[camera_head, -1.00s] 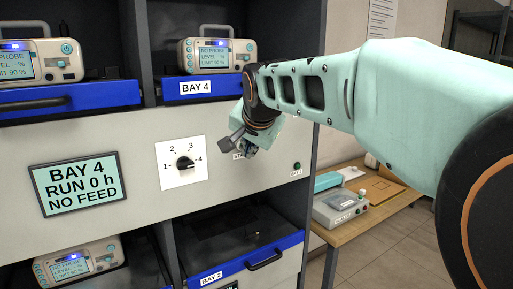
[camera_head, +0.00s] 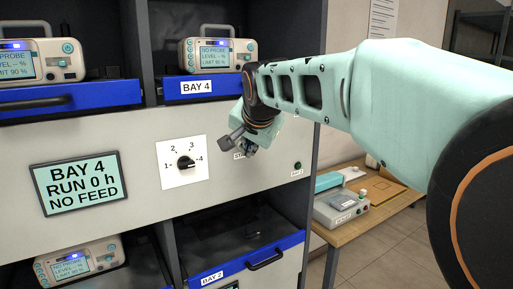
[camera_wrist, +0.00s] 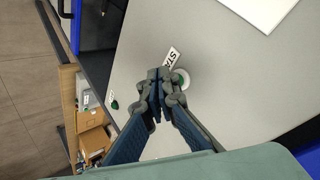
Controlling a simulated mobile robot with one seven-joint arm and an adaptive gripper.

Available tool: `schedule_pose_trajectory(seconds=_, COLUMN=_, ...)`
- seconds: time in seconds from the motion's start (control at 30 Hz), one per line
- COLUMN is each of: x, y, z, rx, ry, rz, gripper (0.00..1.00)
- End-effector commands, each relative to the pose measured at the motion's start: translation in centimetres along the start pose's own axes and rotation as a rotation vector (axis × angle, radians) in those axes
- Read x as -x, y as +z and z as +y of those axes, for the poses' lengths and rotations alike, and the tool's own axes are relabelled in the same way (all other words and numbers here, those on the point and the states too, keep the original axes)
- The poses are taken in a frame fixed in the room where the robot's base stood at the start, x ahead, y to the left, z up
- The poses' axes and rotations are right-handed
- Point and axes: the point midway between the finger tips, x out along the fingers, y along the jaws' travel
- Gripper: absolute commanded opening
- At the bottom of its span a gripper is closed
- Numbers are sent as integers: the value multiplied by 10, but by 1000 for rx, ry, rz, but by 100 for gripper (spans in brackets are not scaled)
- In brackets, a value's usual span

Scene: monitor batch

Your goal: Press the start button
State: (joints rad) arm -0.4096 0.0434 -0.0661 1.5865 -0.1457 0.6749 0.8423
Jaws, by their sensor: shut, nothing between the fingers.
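The start button (camera_wrist: 184,78) shows in the wrist view as a round, pale-rimmed button on the grey panel, partly hidden behind my fingers. In the head view my gripper (camera_head: 243,150) is in front of the panel's right part and hides the button.
A display (camera_head: 80,183) reads "BAY 4 RUN 0 h NO FEED". Blue drawers (camera_head: 203,88) are above and below the panel. A small green light (camera_head: 297,165) is to the right. A wooden table (camera_head: 385,207) stands further right.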

Motion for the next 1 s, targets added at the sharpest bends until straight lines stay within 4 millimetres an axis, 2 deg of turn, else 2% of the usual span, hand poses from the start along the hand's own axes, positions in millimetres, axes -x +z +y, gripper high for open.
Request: schedule_pose_trajectory(seconds=1.0, x=-6, y=-2, z=-5, rx=0, ry=0, rz=0, gripper=0)
